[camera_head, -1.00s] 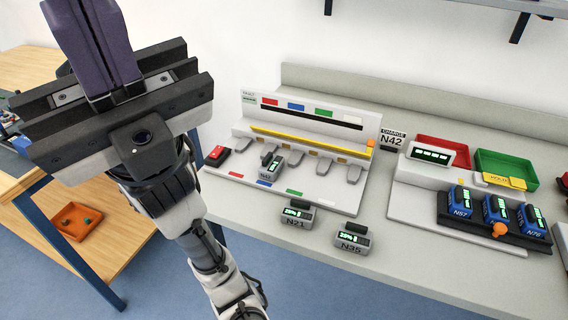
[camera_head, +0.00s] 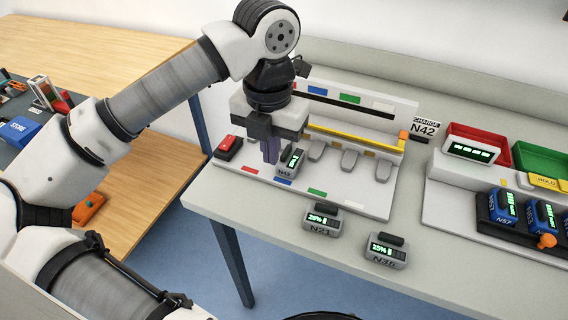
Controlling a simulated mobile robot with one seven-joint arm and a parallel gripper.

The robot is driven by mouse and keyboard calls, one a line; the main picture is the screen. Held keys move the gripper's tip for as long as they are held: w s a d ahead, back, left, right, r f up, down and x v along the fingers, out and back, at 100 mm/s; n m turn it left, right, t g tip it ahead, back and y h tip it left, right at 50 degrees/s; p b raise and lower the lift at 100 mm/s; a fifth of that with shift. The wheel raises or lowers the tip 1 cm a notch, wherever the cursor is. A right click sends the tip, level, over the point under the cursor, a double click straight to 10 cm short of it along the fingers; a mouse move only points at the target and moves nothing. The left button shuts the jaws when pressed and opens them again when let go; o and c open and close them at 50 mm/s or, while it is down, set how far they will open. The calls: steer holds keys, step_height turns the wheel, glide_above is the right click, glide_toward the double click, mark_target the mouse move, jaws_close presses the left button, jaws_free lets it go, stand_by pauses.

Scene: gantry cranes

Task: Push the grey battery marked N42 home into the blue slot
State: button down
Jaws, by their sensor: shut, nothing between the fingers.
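The grey battery N42 (camera_head: 285,172) sits on the white rack (camera_head: 345,203) in the second position from the left, in line with the blue mark (camera_head: 283,181) on the front edge. Its green display faces up. My gripper (camera_head: 270,160) is shut and empty, pointing down with its purple fingers close to the left and rear of the battery. I cannot tell whether they touch it. The gripper body hides the back of the blue slot, so how deep the battery sits does not show.
Two grey batteries, one (camera_head: 321,222) left and N35 (camera_head: 386,250) right, lie before the rack. A red block (camera_head: 228,147) is at its left end. Grey tongues (camera_head: 349,160) mark the other slots. Blue batteries (camera_head: 508,208) stand in a black holder at right.

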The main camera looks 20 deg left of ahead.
mark_target(294, 151)
step_height(294, 151, down, 10)
steer(key=shift+s+d+r+p, duration=0.1)
steer(key=shift+r+p, duration=0.05)
steer(key=shift+p, duration=0.7)
steer(key=w, duration=0.1)
steer(key=w+p, duration=0.1)
steer(key=w, duration=0.1)
steer(key=shift+w+r+p, duration=0.2)
steer(key=shift+w+p, duration=0.1)
steer(key=shift+w+f, duration=0.1)
steer(key=shift+w, duration=0.15)
steer(key=shift+w, duration=0.15)
steer(key=w+b, duration=0.2)
steer(key=w, duration=0.1)
steer(key=w+b, duration=0.2)
steer(key=w, duration=0.1)
steer(key=shift+d+f, duration=0.15)
steer(key=shift+w, duration=0.3)
steer(key=shift+r, duration=0.3)
